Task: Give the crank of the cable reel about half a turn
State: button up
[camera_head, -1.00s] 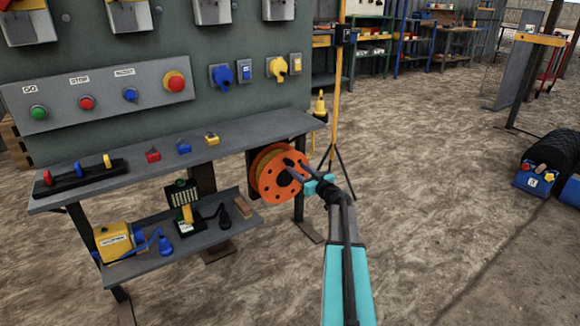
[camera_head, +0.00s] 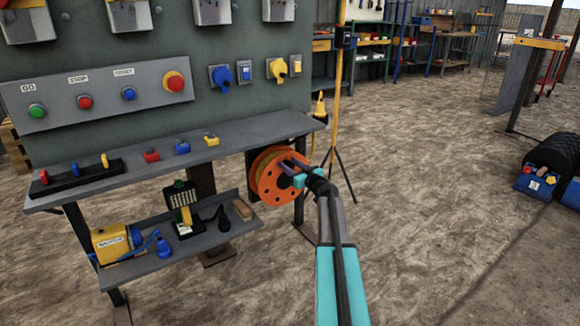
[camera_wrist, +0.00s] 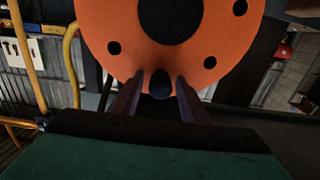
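The cable reel (camera_head: 268,190) is an orange disc with small holes, mounted under the right end of the bench. In the wrist view its orange face (camera_wrist: 105,25) fills the upper middle, with a black hub (camera_wrist: 170,15). A dark round knob, apparently the crank handle (camera_wrist: 161,84), sits below the hub near the disc's lower edge. My gripper (camera_head: 291,168) is at the reel's face. In the wrist view my gripper (camera_wrist: 160,90) is open, one finger on each side of the knob, with gaps showing. Any contact at the fingertips is hidden.
The bench top (camera_head: 120,180) carries a black rack with colored handles and several small blocks. A lower shelf (camera_head: 200,240) holds a yellow box and tools. A tripod stand (camera_head: 335,140) is behind the reel.

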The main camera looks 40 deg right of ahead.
grip_shut()
jog(key=shift+w+r+m+p, duration=0.15)
jog(key=shift+m+p, duration=0.15)
jog(key=shift+p, duration=0.75)
